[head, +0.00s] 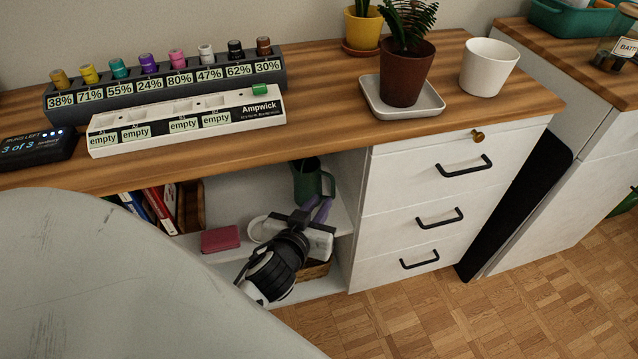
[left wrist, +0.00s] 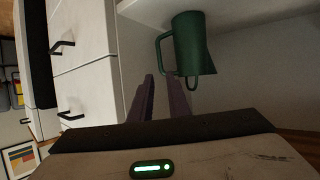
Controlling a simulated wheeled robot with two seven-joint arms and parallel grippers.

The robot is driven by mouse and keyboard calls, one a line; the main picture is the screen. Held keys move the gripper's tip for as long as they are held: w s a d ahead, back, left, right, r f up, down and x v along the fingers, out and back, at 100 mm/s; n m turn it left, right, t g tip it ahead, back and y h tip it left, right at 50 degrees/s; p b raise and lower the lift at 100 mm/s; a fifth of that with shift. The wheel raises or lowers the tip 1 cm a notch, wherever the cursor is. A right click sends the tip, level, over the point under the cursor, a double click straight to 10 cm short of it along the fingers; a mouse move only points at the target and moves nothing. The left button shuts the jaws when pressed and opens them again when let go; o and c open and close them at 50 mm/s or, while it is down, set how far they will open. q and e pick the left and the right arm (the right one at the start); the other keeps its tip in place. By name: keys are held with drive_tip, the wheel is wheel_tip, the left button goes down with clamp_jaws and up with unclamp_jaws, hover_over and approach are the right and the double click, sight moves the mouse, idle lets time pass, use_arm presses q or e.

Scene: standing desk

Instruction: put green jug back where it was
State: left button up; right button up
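The green jug (head: 306,184) stands upright on the white shelf under the desk top, near the drawer unit. My left gripper (head: 319,210) reaches into the shelf space just in front of the jug. Its two purple fingers (left wrist: 160,88) are apart, with a gap between them, and their tips are close to the handle. I cannot tell whether they touch it. My right gripper is in neither view.
A pink box (head: 221,240) and a pale round dish (head: 258,229) lie left of my gripper. Books (head: 160,208) stand further left. A wicker basket (head: 316,270) is below. The drawer unit (head: 420,215) closes off the right side, and the desk top (head: 325,95) is overhead.

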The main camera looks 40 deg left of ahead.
use_arm(q)
drive_tip(key=s+d+f+m+g+h, duration=0.2)
drive_tip(key=s+d+f+m+h, duration=0.1)
drive_tip(key=s+d, duration=0.4)
drive_tip(key=s+d+f+m+g+h, duration=0.1)
drive_tip(key=s+d+f+m+h, duration=0.2)
drive_tip(key=s+d, duration=0.5)
wheel_tip(320, 180, down, 2)
drive_tip(key=shift+s+d+f+g+h, duration=0.1)
drive_tip(key=shift+s+d+g+h, duration=0.1)
drive_tip(key=shift+s+g+h, duration=0.3)
